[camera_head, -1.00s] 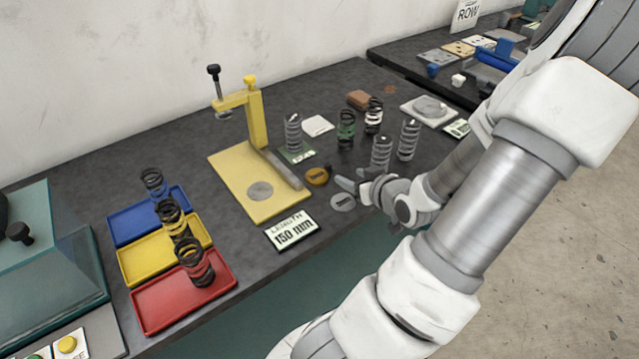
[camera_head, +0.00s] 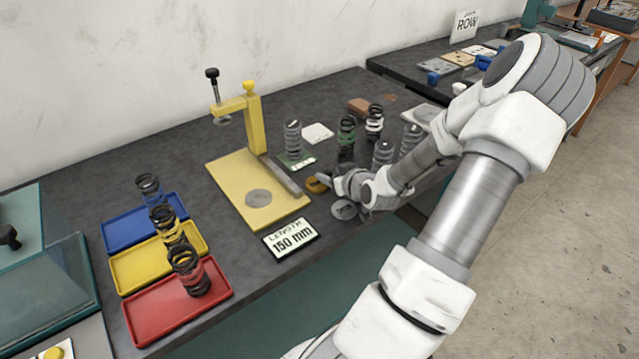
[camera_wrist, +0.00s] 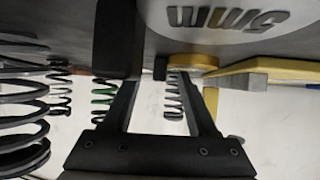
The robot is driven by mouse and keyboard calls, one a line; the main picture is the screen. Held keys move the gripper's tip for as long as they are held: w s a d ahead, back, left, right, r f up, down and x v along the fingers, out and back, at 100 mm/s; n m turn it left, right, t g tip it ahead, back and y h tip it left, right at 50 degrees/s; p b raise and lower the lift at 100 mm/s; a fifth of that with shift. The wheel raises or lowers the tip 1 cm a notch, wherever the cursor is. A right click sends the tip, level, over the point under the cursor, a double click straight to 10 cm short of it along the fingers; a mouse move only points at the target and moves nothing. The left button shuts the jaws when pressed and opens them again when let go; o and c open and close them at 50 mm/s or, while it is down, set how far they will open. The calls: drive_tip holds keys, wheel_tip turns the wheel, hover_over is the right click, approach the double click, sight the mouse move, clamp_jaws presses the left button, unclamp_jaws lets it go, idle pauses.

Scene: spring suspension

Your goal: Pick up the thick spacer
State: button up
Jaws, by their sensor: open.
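An orange disc spacer (camera_head: 314,185) lies on the dark bench, partly hidden by my gripper; its label is not readable. In the wrist view the orange disc (camera_wrist: 195,61) shows edge-on, close to the fingers. A grey disc (camera_head: 343,210) lies nearer the front edge; in the wrist view this grey disc (camera_wrist: 228,16) reads "5mm". I cannot read which disc is thicker, but the orange one shows a deep edge. My gripper (camera_head: 327,180) is low over the bench, beside the orange disc. In the wrist view my gripper (camera_wrist: 140,58) is open, with nothing visibly held.
A yellow gauge stand (camera_head: 228,180) is close on the left, with a "150 mm" sign (camera_head: 290,240) before it. Several springs, including a green one (camera_head: 346,135), stand behind my gripper. Blue, yellow and red trays (camera_head: 145,325) holding springs are at left.

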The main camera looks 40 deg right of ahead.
clamp_jaws()
drive_tip(key=shift+r, duration=0.15)
idle(0.4)
drive_tip(key=shift+r, duration=0.55)
wheel_tip(320, 180, up, 3)
drive_tip(key=shift+r+p, duration=0.1)
drive_tip(key=shift+p, duration=0.6)
drive_tip(key=s+d+r+p, duration=0.1)
drive_tip(key=s+r, duration=0.1)
drive_tip(key=s, duration=0.1)
drive_tip(key=s+d+r+p, duration=0.1)
drive_tip(key=s+r+p, duration=0.1)
drive_tip(key=s, duration=0.2)
drive_tip(key=s+d+r+p, duration=0.1)
drive_tip(key=s+r+p, duration=0.1)
drive_tip(key=s, duration=0.2)
drive_tip(key=shift+d+r, duration=0.2)
drive_tip(key=shift+d, duration=0.15)
